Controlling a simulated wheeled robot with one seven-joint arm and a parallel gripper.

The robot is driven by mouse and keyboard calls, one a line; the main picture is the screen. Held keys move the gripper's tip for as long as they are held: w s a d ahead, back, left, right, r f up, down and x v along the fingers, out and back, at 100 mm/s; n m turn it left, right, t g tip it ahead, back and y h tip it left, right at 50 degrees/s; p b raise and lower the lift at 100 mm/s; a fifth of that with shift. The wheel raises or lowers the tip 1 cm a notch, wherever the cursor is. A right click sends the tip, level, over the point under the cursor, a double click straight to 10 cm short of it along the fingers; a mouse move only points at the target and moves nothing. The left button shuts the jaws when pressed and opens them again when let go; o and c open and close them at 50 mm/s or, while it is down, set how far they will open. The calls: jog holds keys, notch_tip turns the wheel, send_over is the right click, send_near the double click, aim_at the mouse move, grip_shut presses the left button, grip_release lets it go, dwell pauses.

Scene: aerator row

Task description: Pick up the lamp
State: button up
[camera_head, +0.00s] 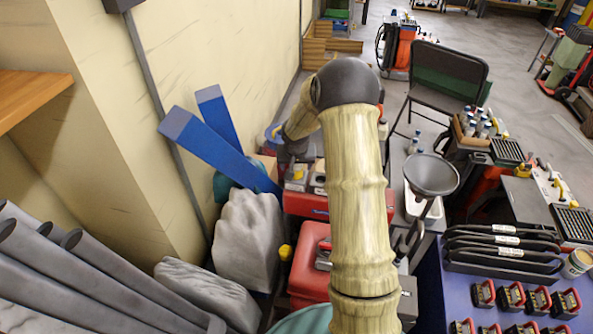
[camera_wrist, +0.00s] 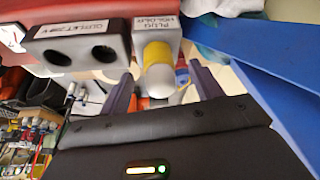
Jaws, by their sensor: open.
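A small lamp-like piece (camera_wrist: 158,72) with a white rounded end and a yellow band sits in a white block labelled as a plug holder (camera_wrist: 158,30) in the wrist view; I take it for the lamp. My gripper (camera_wrist: 161,80) is open, with one dark finger to each side of this piece and apart from it. In the head view a bit of yellow shows on a white block (camera_head: 297,181) on a red box (camera_head: 303,203). My arm hides much of the spot around it.
A grey block with two round holes (camera_wrist: 78,48) stands beside the holder. Blue beams (camera_head: 215,148) lean close by at the wall. Grey pipes (camera_head: 75,270) and pale rocks (camera_head: 247,235) lie to the left. A dark funnel-shaped bowl (camera_head: 431,174) stands right of my arm.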

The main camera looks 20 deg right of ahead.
aim_at(296, 168)
jog(key=x, duration=0.4)
jog(key=shift+w+d+f, duration=0.1)
jog(key=shift+w+d, duration=0.1)
jog(key=shift+w, duration=0.15)
jog(key=c, duration=1.1)
notch_tip(296, 168, up, 28)
jog(key=p, duration=0.4)
jog(key=shift+s, duration=0.1)
jog(key=shift+f, duration=0.1)
